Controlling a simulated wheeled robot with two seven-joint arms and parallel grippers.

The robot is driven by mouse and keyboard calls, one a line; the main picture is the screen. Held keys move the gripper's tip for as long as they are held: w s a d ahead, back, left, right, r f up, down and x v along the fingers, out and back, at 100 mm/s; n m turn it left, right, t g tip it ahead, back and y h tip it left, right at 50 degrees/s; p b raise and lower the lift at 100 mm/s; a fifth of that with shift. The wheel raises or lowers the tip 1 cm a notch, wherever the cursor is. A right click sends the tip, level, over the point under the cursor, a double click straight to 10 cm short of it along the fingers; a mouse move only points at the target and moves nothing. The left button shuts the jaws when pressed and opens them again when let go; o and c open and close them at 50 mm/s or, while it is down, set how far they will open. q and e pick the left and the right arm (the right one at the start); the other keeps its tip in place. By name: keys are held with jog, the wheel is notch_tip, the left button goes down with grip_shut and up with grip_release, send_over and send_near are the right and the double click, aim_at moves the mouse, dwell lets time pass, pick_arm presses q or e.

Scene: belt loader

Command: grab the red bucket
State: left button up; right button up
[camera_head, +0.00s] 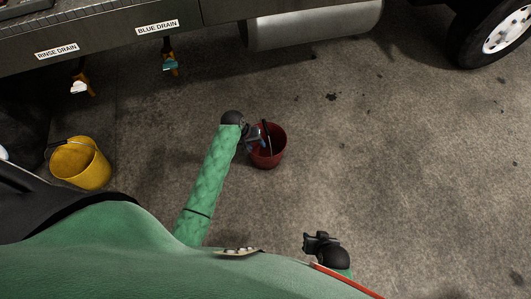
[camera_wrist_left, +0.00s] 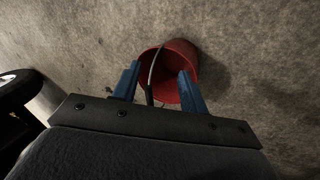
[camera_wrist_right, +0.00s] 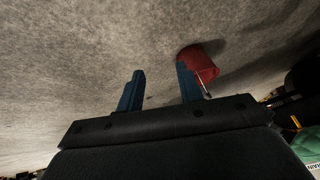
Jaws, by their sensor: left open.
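The red bucket (camera_head: 272,158) stands upright on the ground in the middle of the head view. In the left wrist view the red bucket (camera_wrist_left: 178,50) lies just ahead, its dark handle rising between the fingers. My left gripper (camera_head: 258,138) is at the bucket's near-left rim; in its wrist view the open left gripper (camera_wrist_left: 160,85) has blue fingers on either side of the handle, not closed on it. My right gripper (camera_head: 312,240) is well below the bucket in the head view. In the right wrist view the right gripper (camera_wrist_right: 158,88) is open and empty, with the bucket (camera_wrist_right: 203,66) beyond its right finger.
A yellow bucket (camera_head: 82,165) stands at the left. A truck side with drain labels (camera_head: 157,27) and hanging drain valves (camera_head: 170,66) runs along the top left. A silver tank (camera_head: 312,26) and a wheel (camera_head: 500,35) are at the top. The ground at right is clear.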

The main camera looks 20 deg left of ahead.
aim_at(264, 125)
pick_arm(q)
jog(key=w+a+f+n+b, duration=0.1)
jog(key=w, duration=0.4)
jog(key=w+a+f+n+h+b, duration=0.1)
jog(key=w+f+b, duration=0.1)
jog(key=w, duration=0.2)
jog(key=w+a+f+n+t+b, duration=0.1)
jog(key=w+f, duration=0.1)
jog(key=w, duration=0.3)
jog(key=shift+w+f+h, duration=0.25)
jog(key=shift+w+h, duration=0.05)
jog(key=shift+w, duration=0.05)
jog(key=shift+w+f+b, duration=0.1)
jog(key=shift+w+b, duration=0.1)
jog(key=shift+b, duration=0.1)
jog(key=shift+a+b+x, duration=0.15)
jog(key=shift+b+x, duration=0.2)
jog(key=shift+x, duration=1.5)
jog(key=shift+a+b+x, duration=0.1)
jog(key=shift+b+x, duration=0.25)
jog(key=shift+x, duration=1.5)
jog(key=shift+w+f, duration=0.1)
jog(key=shift+w, duration=0.05)
pick_arm(e)
notch_tip(264, 125, down, 14)
jog(key=s+a+t, duration=0.1)
jog(key=a, duration=0.1)
jog(key=shift+a+t+y, duration=0.25)
jog(key=shift+t+y, duration=0.15)
